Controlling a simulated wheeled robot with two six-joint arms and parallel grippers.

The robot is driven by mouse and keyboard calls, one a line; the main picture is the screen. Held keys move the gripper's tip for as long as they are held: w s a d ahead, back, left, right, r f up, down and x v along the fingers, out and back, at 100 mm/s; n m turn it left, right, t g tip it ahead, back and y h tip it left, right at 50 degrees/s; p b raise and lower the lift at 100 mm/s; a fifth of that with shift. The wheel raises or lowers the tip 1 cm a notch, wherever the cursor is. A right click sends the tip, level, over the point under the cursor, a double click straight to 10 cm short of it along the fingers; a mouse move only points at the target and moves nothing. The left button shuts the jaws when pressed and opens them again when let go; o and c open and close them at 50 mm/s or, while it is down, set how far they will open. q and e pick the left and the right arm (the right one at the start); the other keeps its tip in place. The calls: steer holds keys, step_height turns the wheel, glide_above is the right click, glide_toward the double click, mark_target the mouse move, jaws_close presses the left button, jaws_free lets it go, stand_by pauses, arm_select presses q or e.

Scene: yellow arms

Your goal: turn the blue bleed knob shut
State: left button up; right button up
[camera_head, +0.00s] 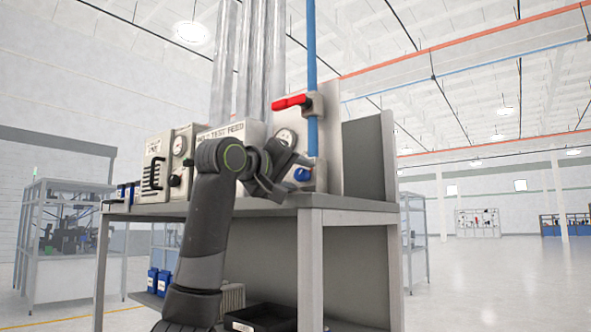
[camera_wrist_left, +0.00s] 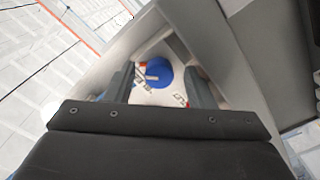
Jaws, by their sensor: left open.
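The blue bleed knob (camera_head: 302,174) is on the front of a pale panel (camera_head: 322,178), low beneath a blue pipe. In the left wrist view the round blue knob (camera_wrist_left: 157,73) shows a pale bar mark and lies between the two fingers, beyond their tips. My left gripper (camera_head: 300,165) is open beside the knob in the head view. In the left wrist view its fingers (camera_wrist_left: 160,82) stand apart on either side of the knob. I cannot tell whether a finger touches it. My right gripper is not in view.
A red lever handle (camera_head: 290,102) sits on the blue pipe (camera_head: 312,60) above the knob. A round gauge (camera_head: 285,138) is on the panel. The grey bench (camera_head: 340,202) runs below, with a grey upright plate (camera_head: 365,160) on the right. A black tray (camera_head: 262,318) is underneath.

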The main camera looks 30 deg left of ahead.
arm_select(q)
steer(key=shift+s, duration=0.1)
steer(key=shift+c, duration=0.4)
steer(key=c, duration=0.9)
steer(key=n+b, duration=0.2)
steer(key=n, duration=0.1)
steer(key=shift+f+n+b, duration=0.15)
steer(key=shift+n+b, duration=0.15)
steer(key=shift+b, duration=0.05)
steer(key=n+b, duration=0.3)
steer(key=n, duration=0.2)
steer(key=n+b, duration=0.2)
steer(key=n, duration=0.2)
steer(key=shift+n+b, duration=0.35)
steer(key=shift+n, duration=0.05)
steer(key=shift+n+b, duration=0.9)
steer(key=shift+n, duration=1.4)
